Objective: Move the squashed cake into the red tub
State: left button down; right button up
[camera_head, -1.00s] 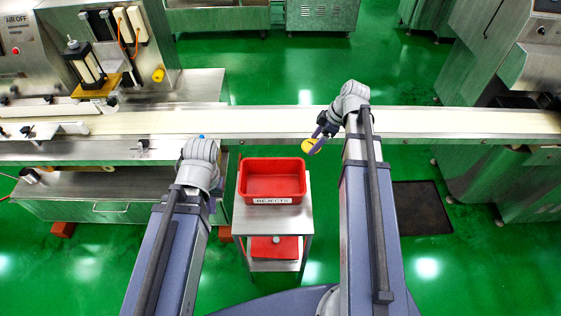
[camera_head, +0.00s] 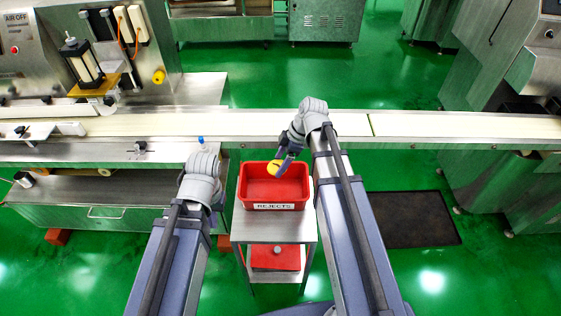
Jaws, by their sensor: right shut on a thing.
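The squashed cake (camera_head: 273,168) is a small yellow round piece held in my right gripper (camera_head: 280,167). The visible tub floor is bare. My left arm comes up at the left of the tub, and its gripper is hidden behind its own wrist, so its jaws do not show.
The tub stands on a steel stand (camera_head: 272,229) with another red container (camera_head: 275,258) on its lower shelf. A pale conveyor belt (camera_head: 420,125) runs across behind the tub. The machine (camera_head: 110,60) is at the back left. A dark mat (camera_head: 410,219) lies on the green floor at right.

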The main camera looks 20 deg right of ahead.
notch_tip(320, 180, down, 4)
jog(key=b, duration=0.3)
jog(key=o, duration=0.9)
jog(key=shift+r, duration=0.1)
jog(key=p+v, duration=0.7)
jog(key=shift+d+r, duration=0.2)
jog(key=shift+r, duration=0.1)
